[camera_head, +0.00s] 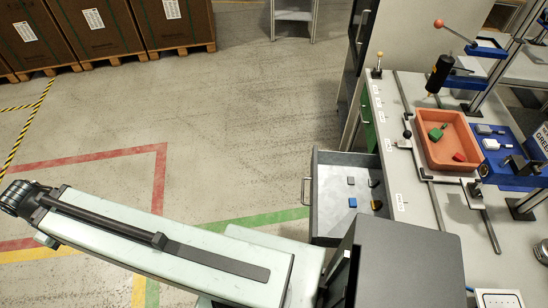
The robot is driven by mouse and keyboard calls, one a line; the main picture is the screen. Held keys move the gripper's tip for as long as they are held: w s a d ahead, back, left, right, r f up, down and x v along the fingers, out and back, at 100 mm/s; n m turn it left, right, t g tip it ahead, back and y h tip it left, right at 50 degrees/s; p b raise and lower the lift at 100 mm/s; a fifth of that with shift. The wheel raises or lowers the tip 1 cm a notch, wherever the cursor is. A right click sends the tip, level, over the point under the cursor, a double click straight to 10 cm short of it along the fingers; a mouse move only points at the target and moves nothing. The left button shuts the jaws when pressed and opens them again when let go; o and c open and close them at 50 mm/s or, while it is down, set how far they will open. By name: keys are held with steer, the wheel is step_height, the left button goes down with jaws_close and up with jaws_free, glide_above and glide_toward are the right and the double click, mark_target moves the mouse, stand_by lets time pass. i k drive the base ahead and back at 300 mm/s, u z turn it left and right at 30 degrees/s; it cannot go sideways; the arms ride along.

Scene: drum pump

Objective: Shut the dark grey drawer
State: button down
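The dark grey drawer (328,222) is pulled out from the left side of the grey workbench (415,215). It is open toward the left, with its handle (306,191) on its left front face. My gripper is not visible.
A green drawer front (367,120) sits farther back on the bench side. An orange tray (420,150) with green and red pieces and a blue tray (500,165) stand on the bench. Brown boxes on pallets (100,28) stand at the back left. The floor left of the drawer is clear.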

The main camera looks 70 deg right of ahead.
mark_target(331, 217)
steer(key=u, duration=0.25)
steer(key=i, duration=1)
steer(key=z, duration=0.05)
